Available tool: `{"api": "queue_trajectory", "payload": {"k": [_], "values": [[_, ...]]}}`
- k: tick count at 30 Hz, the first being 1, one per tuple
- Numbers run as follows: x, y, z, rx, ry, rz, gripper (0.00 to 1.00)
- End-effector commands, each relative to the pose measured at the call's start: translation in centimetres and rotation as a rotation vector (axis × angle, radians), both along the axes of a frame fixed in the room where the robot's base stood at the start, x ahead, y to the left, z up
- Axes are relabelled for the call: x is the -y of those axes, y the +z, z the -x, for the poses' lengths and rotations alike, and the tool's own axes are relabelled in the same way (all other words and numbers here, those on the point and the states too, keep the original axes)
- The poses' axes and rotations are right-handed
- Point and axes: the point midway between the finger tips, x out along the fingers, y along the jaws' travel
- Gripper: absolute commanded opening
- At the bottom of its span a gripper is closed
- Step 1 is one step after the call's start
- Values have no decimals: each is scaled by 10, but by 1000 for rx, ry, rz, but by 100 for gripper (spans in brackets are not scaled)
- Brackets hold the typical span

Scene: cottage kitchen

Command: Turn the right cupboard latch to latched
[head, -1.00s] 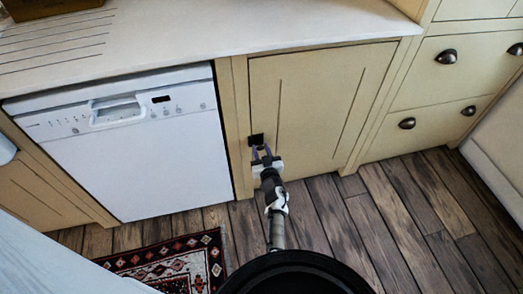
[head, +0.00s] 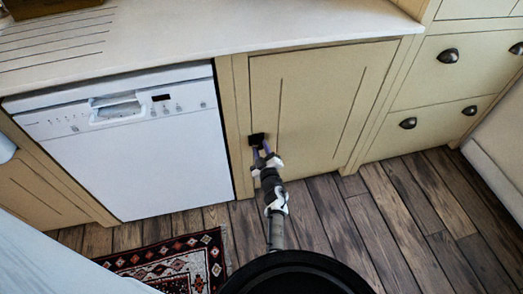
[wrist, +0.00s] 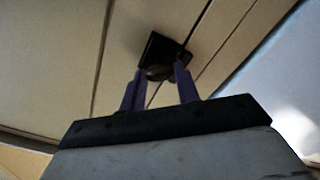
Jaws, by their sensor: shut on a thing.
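The cupboard latch is a small dark plate (head: 256,139) at the left edge of the cream cupboard door (head: 318,110), right of the white dishwasher. In the wrist view the dark square latch plate (wrist: 164,49) has a rounded dark knob (wrist: 158,72) below it. My gripper (head: 261,151) reaches up to the latch from below. In the wrist view its two purple fingers (wrist: 160,82) stand on either side of the knob and are shut on it. The fingertips partly hide the knob, so I cannot tell how far it is turned.
The dishwasher (head: 130,140) stands close to the left of the latch. A pale worktop (head: 200,30) overhangs above. Drawers with dark cup handles (head: 408,123) are at the right. A patterned rug (head: 175,262) lies on the wooden floor (head: 350,230); the floor before the door is clear.

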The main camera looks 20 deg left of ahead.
Motion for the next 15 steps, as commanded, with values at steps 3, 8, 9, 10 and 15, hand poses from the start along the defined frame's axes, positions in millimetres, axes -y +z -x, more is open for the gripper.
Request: {"api": "queue_trajectory", "payload": {"k": [3,8,9,10,15], "values": [[0,-1,0,62,0,89,9],[-1,-2,1,147,-1,217,9],[-1,-2,1,169,-1,248,9],[-1,-3,1,184,-1,271,9],[-1,-3,1,274,-1,404,9]]}}
